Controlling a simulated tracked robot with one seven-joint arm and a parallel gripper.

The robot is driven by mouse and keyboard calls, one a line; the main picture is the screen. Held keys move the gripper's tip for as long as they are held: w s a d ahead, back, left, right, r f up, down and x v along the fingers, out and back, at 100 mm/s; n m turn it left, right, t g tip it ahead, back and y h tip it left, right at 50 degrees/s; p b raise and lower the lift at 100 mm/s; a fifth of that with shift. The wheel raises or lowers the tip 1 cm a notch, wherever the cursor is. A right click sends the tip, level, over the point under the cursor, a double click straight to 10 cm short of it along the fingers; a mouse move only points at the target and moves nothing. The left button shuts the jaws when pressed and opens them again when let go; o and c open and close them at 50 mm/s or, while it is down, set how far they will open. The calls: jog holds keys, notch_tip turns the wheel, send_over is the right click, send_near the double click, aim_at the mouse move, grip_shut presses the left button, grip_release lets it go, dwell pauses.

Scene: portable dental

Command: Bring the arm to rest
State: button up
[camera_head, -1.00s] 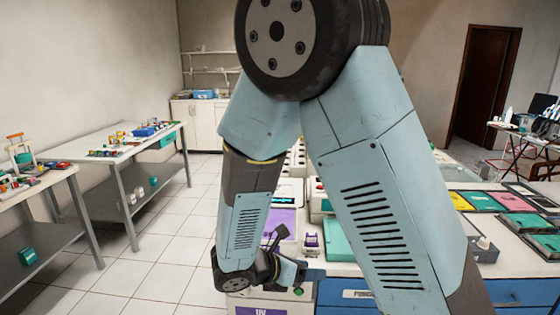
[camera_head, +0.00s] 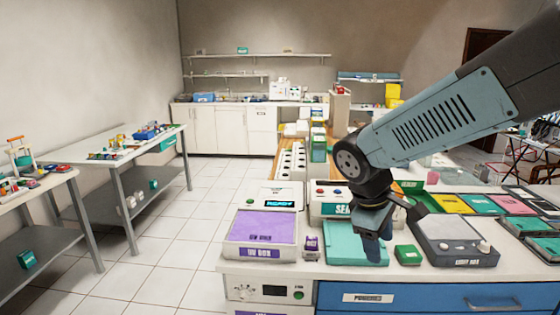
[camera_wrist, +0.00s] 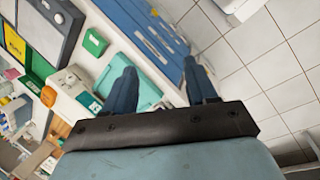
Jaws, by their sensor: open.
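My gripper (camera_head: 373,240) is in the head view above the teal tray on the white counter, pointing down. In the wrist view my gripper (camera_wrist: 163,85) shows two dark blue fingers set apart with nothing between them. The teal tray (camera_head: 345,246) lies behind and below the fingers in the head view; it also shows in the wrist view (camera_wrist: 140,84). I cannot tell how high the fingertips are above it. My arm reaches in from the upper right.
A purple-topped UV box (camera_head: 262,228) stands left of the tray. A small green box (camera_head: 408,254) and a grey box (camera_head: 455,240) stand to its right. Blue drawers (camera_head: 420,295) are below the counter. The tiled floor (camera_head: 165,255) at left is clear.

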jog(key=s+d+r+m+t+y, duration=0.3)
jog(key=s+r+m, duration=0.3)
jog(key=r+m, duration=0.3)
jog(key=shift+d+r+m+t, duration=0.15)
jog(key=shift+r+m+t, duration=0.15)
jog(key=shift+t, duration=0.4)
jog(key=shift+s, duration=0.1)
